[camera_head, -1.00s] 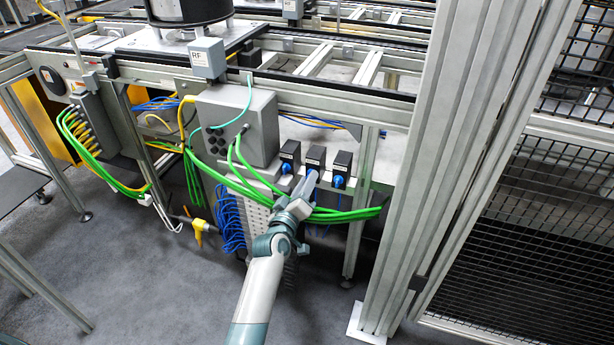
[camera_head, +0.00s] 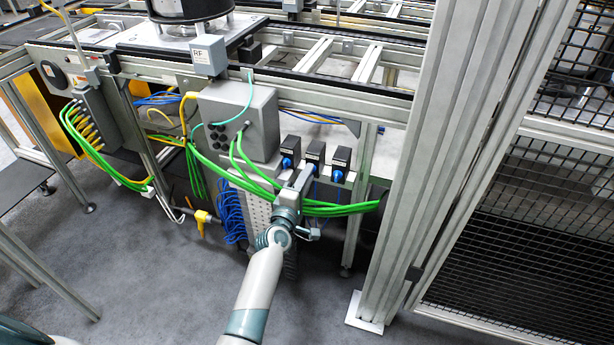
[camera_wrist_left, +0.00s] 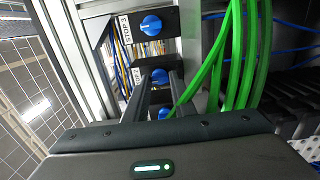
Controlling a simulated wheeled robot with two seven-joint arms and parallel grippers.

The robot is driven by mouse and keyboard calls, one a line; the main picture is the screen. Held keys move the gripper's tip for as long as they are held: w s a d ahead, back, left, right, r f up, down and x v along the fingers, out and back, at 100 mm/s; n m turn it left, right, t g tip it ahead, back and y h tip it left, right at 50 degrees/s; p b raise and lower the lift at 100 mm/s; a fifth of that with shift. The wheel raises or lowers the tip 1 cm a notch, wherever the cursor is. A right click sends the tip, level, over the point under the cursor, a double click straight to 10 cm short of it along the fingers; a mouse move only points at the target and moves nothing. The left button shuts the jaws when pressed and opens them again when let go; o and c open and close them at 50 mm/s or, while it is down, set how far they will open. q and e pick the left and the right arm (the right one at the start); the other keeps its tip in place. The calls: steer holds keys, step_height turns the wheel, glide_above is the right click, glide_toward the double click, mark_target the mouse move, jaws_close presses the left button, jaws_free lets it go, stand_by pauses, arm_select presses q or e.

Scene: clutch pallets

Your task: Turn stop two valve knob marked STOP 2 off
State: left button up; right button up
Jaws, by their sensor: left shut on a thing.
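Three black valve boxes with blue knobs stand in a row under the conveyor frame. The middle one is the STOP 2 valve (camera_head: 315,152). Its blue knob (camera_wrist_left: 160,76) shows between the fingertips in the left wrist view, its label partly covered. My left gripper (camera_head: 305,172) reaches up from below and is shut on this knob; the wrist view shows its two dark fingers (camera_wrist_left: 159,82) on either side. The STOP 3 knob (camera_wrist_left: 151,25) is clear above, and a third blue knob (camera_wrist_left: 164,113) shows partly between the fingers. My right gripper is out of view.
Green cables (camera_head: 340,209) pass close by the gripper and cross near the valves. A grey junction box (camera_head: 240,125) is to the left. A thick aluminium post (camera_head: 420,160) and mesh fence (camera_head: 510,240) stand to the right. The floor in front (camera_head: 150,270) is open.

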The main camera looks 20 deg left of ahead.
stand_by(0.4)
arm_select(q)
steer(key=o, duration=1.1)
steer(key=shift+c, duration=0.2)
steer(key=s, duration=1.7)
steer(key=shift+s+a, duration=0.15)
steer(key=shift+a, duration=0.2)
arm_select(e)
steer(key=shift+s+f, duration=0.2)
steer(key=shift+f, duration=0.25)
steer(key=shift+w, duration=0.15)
